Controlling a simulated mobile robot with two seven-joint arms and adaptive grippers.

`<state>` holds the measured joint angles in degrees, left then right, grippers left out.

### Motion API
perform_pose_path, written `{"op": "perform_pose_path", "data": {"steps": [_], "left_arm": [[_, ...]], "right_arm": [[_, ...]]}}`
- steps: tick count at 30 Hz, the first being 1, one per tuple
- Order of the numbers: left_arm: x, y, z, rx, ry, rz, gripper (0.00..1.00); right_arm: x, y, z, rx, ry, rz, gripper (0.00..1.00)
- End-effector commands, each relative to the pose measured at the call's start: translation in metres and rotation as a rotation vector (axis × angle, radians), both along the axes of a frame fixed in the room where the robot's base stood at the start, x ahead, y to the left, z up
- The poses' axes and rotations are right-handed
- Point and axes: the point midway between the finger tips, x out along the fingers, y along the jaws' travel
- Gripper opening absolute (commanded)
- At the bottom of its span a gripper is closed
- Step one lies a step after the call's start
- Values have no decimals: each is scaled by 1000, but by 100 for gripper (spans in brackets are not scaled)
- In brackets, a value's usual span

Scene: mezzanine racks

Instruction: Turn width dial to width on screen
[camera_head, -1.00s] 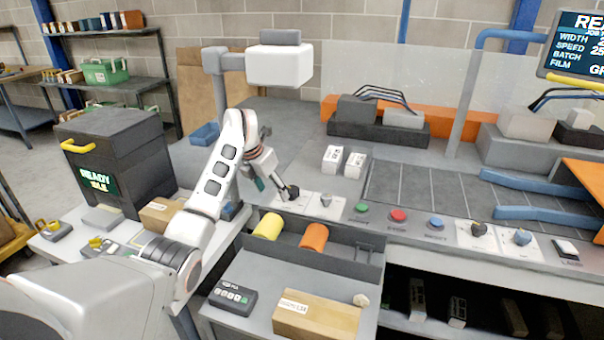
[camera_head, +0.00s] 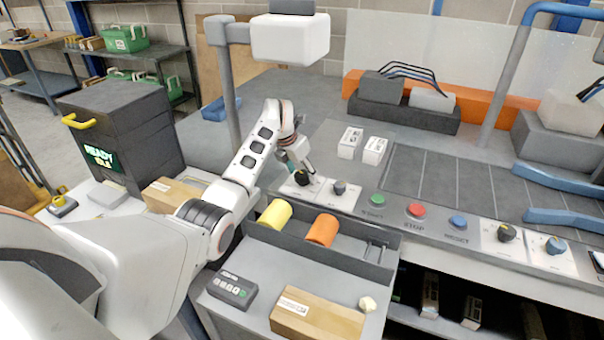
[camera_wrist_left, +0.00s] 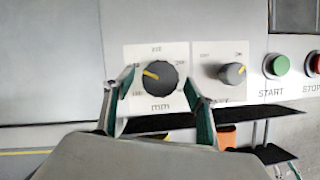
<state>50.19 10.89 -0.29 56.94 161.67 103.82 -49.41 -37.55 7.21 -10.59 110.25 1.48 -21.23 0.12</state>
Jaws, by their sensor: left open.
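The width dial (camera_wrist_left: 158,77) is a black knob with a yellow pointer on a white plate marked mm. In the left wrist view its pointer is turned to the upper left. In the head view the dial (camera_head: 300,178) is at the left end of the control panel, partly covered by my gripper. My left gripper (camera_wrist_left: 160,88) is open, one finger on each side of the dial; I cannot tell whether they touch it. It also shows in the head view (camera_head: 304,171), reaching down to the dial.
A smaller grey dial (camera_wrist_left: 232,73) sits close to the right of the width dial. Green start (camera_head: 377,200) and red stop (camera_head: 416,210) buttons follow along the panel. A tray with a yellow roll (camera_head: 275,214) and an orange roll (camera_head: 321,230) lies in front.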

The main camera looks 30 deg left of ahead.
Motion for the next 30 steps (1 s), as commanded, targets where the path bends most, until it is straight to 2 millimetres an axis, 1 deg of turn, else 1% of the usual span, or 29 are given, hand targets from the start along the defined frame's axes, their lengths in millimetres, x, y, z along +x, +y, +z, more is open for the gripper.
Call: {"op": "perform_pose_path", "data": {"steps": [3, 10, 11, 12, 14, 15, 23, 30], "left_arm": [[2, -1, -4, 0, 0, -1, 56], [2, -1, -5, 0, -1, -1, 56], [2, -1, -5, 0, -1, -1, 53], [2, -1, -5, 0, -1, 0, 43], [2, -1, -5, 0, -1, 0, 27], [2, -1, -5, 0, -1, 0, 18], [2, -1, -5, -1, 0, -8, 18], [2, -1, -5, -4, 1, -88, 18]], "right_arm": [[3, 0, 3, 1, -6, 0, 40], [4, 0, 4, 2, -9, 0, 40], [4, 0, 4, 2, -9, 0, 40], [4, 0, 4, 2, -9, 0, 40], [4, 0, 4, 2, -9, 0, 40], [4, 0, 4, 2, -9, 0, 40], [3, 0, 2, 1, -6, 0, 40], [3, 0, 0, 1, -5, 0, 40]]}}
